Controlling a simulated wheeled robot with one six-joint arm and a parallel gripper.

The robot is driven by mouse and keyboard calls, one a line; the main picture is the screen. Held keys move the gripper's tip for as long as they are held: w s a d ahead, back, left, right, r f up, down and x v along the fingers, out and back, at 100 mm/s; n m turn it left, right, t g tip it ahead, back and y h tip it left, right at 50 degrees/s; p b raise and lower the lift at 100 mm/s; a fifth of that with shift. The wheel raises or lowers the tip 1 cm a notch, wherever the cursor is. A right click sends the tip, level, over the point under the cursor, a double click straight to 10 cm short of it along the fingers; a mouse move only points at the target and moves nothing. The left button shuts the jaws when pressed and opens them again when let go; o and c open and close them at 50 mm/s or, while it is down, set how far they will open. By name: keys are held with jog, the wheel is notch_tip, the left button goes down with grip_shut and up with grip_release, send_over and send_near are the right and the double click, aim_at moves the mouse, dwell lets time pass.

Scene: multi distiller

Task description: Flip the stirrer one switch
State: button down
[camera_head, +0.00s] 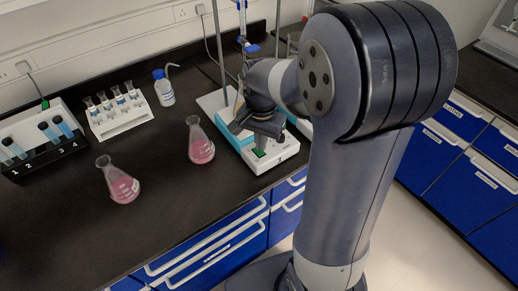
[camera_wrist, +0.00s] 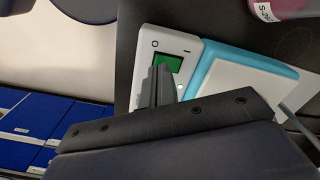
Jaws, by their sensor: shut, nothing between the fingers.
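The stirrer (camera_head: 283,154) is a white unit with a blue-edged top, near the front edge of the dark bench. In the wrist view its white front panel (camera_wrist: 146,65) shows a circle mark, a dash mark and a green switch (camera_wrist: 168,62) between them. My gripper (camera_head: 259,152) is over the front panel in the head view. In the wrist view its closed fingers (camera_wrist: 161,72) lie over the lower left part of the green switch. The fingers are shut and hold nothing. I cannot tell whether they touch the switch, or which way it is tipped.
Two flasks of pink liquid (camera_head: 201,147) (camera_head: 122,185) stand left of the stirrer. Behind are a blue-capped bottle (camera_head: 163,91) and a white tube rack (camera_head: 119,116). A numbered black and white rack (camera_head: 44,145) stands far left. A stand rod rises behind the stirrer. The bench front left is clear.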

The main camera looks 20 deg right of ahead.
jog(key=shift+f+b, duration=0.65)
jog(key=shift+f, duration=0.3)
dwell(0.3)
jog(key=shift+r, duration=0.2)
notch_tip(320, 180, up, 7)
jog(key=p, duration=0.6)
jog(key=shift+f, duration=0.1)
jog(key=shift+f, duration=0.15)
